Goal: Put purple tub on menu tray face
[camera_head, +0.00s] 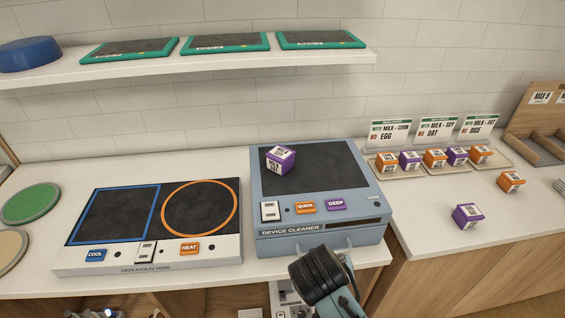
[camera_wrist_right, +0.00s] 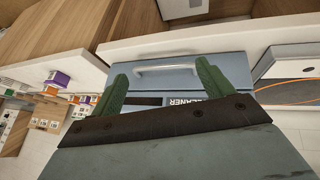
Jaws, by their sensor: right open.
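One purple tub (camera_head: 281,159) sits tilted in view on the dark top of the device cleaner. Another purple tub (camera_head: 467,216) stands on the right counter, and it also seems to show in the wrist view (camera_wrist_right: 58,78). Two more purple tubs (camera_head: 410,160) (camera_head: 457,155) stand in the row on the menu trays (camera_head: 399,176), below the printed menu cards (camera_head: 391,133). My right gripper (camera_wrist_right: 163,84) is open and empty, in front of the device cleaner's handle; in the head view its wrist shows but its fingertips cannot be made out. My left gripper is out of view.
The device cleaner (camera_head: 376,228) has a front handle. Left of it is a hot-cold plate (camera_head: 152,262). An orange tub (camera_head: 511,181) stands on the right counter, with a wooden rack (camera_head: 543,150) behind. A shelf (camera_head: 215,64) overhangs the back. The right counter's front is mostly clear.

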